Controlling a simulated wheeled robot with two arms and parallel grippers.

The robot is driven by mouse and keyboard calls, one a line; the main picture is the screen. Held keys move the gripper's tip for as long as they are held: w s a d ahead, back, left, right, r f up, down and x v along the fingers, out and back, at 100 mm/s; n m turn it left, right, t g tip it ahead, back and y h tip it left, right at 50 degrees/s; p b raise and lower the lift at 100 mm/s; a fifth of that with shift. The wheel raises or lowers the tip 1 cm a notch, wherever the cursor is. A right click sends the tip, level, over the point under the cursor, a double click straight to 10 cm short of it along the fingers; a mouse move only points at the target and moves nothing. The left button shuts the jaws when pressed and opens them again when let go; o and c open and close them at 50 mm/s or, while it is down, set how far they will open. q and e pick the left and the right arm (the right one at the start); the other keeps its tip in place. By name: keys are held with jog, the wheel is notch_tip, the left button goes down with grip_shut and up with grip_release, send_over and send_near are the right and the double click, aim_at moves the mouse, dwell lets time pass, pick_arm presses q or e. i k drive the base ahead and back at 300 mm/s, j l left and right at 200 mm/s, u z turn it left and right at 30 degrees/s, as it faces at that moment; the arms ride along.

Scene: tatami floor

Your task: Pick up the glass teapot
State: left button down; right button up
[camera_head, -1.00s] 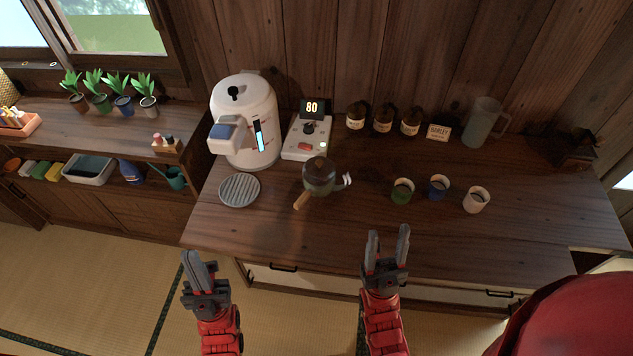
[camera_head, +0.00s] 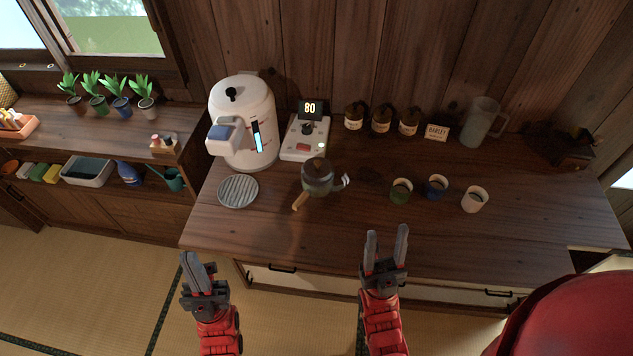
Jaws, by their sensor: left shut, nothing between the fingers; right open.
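The glass teapot (camera_head: 318,179) stands upright on the wooden counter, in front of the control box. It has a dark lid, a wooden handle (camera_head: 300,202) pointing toward the front left, and a spout at the right with a white tip. My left gripper (camera_head: 196,262) is shut and empty, in front of the counter at the lower left, well short of the teapot. My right gripper (camera_head: 386,238) is open and empty at the counter's front edge, to the right of the teapot and nearer to me. Nothing hides the teapot.
A white water boiler (camera_head: 241,125) and a control box (camera_head: 304,139) reading 80 stand behind the teapot. A round slatted trivet (camera_head: 239,191) lies to its left. Green (camera_head: 400,191), blue (camera_head: 436,187) and white (camera_head: 475,199) cups stand to its right. The counter's front is clear.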

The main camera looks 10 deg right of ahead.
aim_at(315, 191)
jog(key=z, duration=1.45)
jog(key=u, duration=1.2)
jog(key=j+u, duration=0.1)
jog(key=j, duration=0.35)
jog(key=k+j+u, duration=0.15)
jog(key=j, duration=0.35)
jog(key=i+l, duration=0.35)
